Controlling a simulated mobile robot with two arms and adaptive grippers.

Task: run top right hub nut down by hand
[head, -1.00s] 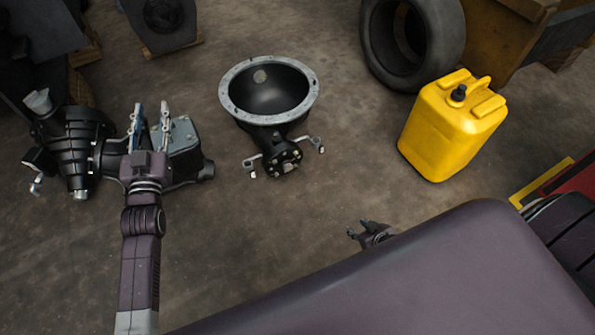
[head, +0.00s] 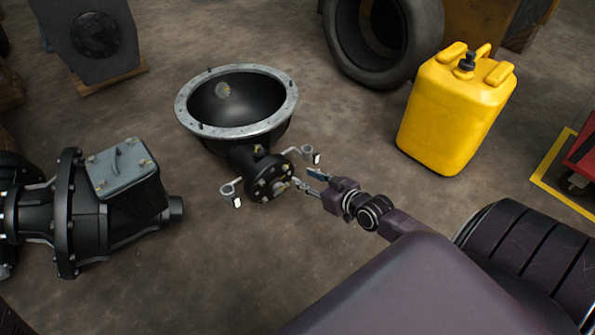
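The hub (head: 268,181) is a round black flange with several small brass-coloured nuts. It sits on the neck below a large black bowl-shaped housing (head: 238,103) with a grey rim. The top right hub nut (head: 285,169) shows small near the flange's upper right edge. My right gripper (head: 304,179) comes in from the lower right. Its fingers are apart and their tips are close to the hub's right side. I cannot tell whether a tip touches the hub, and I see nothing clearly held. My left gripper is out of view.
Two small grey brackets (head: 229,190) stick out beside the hub. A black gearbox (head: 100,208) with a grey cover lies at left. A yellow canister (head: 455,110) and a tyre (head: 385,40) stand at upper right. The floor in front of the hub is open.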

